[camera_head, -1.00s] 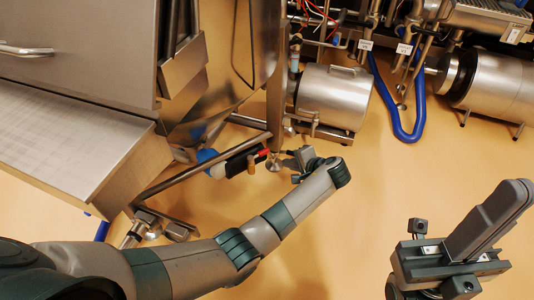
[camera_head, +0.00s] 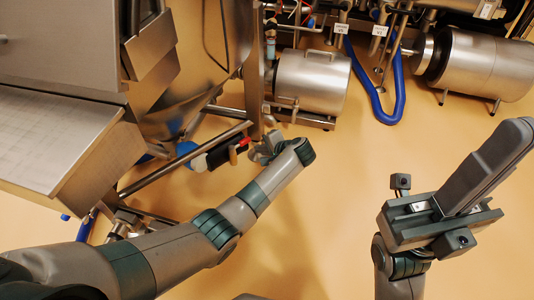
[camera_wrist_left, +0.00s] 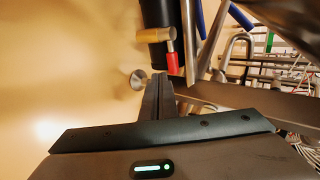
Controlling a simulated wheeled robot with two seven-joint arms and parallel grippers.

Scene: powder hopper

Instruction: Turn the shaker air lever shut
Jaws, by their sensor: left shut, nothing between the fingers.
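The red lever (camera_head: 244,142) sits beside a black cylinder (camera_head: 222,153) and a brass-coloured fitting under the hopper. In the left wrist view, the red lever (camera_wrist_left: 172,63) hangs just beyond my fingertips, with the brass piece (camera_wrist_left: 155,34) above it. My left gripper (camera_head: 260,150) is just right of the lever in the head view. Its fingers (camera_wrist_left: 158,82) are shut with nothing between them; whether they touch the lever I cannot tell. My right gripper (camera_head: 440,212) is raised at the right, far from the lever; its finger state is unclear.
The steel hopper frame (camera_head: 190,160) and its legs crowd the lever. A steel motor drum (camera_head: 312,85) stands behind my left gripper. A blue hose (camera_head: 390,115) loops at the back. The floor (camera_head: 350,170) between my arms is clear.

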